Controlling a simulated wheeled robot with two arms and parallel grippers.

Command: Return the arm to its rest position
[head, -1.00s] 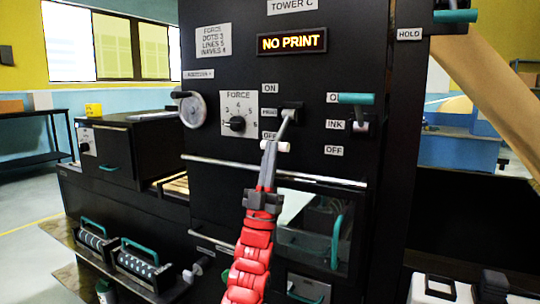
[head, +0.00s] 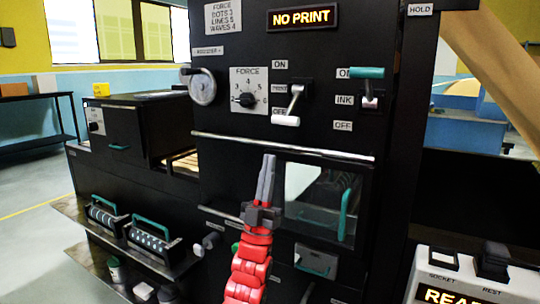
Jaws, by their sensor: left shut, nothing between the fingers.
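My left gripper (head: 267,180) is shut and empty at the end of the red arm. It points up in front of the black press tower (head: 225,160), below the white-tipped lever (head: 291,104) and apart from it. The lever is tilted down, with its tip beside the OFF label. The tower's display (head: 303,18) reads NO PRINT. My right gripper is not in view.
A silver rail (head: 285,147) crosses the tower, with a glass window and teal handle (head: 344,214) below it. Teal-handled rollers (head: 150,238) lie on a shelf at lower left. A white box (head: 470,275) with a lit display stands at lower right.

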